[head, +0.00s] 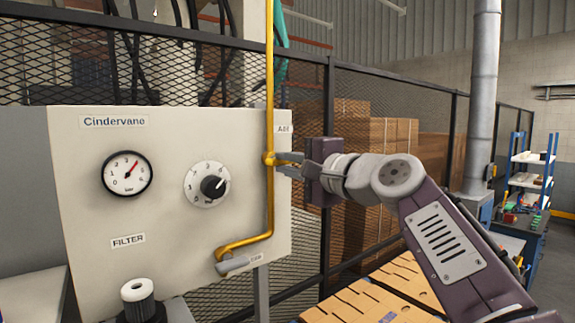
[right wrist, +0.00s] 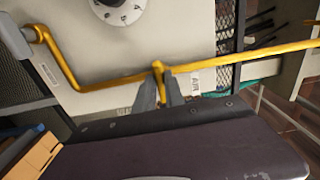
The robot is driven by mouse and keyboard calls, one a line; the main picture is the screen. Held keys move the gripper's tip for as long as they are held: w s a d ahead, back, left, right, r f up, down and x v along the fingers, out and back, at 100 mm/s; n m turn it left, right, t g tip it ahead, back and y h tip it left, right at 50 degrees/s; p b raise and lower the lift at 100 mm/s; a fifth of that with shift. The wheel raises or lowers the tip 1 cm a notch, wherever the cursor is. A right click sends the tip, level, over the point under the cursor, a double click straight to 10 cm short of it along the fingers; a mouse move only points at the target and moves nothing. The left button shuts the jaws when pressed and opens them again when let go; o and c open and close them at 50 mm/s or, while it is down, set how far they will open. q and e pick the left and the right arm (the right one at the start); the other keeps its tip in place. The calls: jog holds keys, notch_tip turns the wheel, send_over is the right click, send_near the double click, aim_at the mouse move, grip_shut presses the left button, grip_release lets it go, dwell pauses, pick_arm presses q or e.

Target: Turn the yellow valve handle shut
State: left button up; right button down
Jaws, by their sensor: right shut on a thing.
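The yellow valve handle (head: 287,157) sits on the yellow pipe (head: 269,100) at the right side of a cream panel. The handle sticks out sideways from the pipe, to the right in the head view. My right gripper (head: 290,163) is shut on the handle, its fingers close to the pipe. In the right wrist view the two grey fingers (right wrist: 158,93) stand on either side of the yellow handle (right wrist: 158,70), partly hiding it. My left gripper is not in view.
The cream panel (head: 90,220) carries a pressure gauge (head: 127,173), a dial knob (head: 208,184) and a lower grey fitting (head: 235,264). A black mesh fence (head: 440,130) stands behind. Cardboard boxes (head: 385,150) lie beyond it. Flat brown sheets (head: 370,302) lie below my right arm.

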jog(key=shift+r, duration=0.1)
jog(key=c, duration=1.6)
grip_release()
jog(key=shift+c, duration=0.2)
jog(key=shift+o, duration=1)
jog(key=shift+w+a, duration=0.1)
jog(key=shift+w, duration=0.15)
jog(key=b+v, duration=0.4)
jog(key=v, duration=0.5)
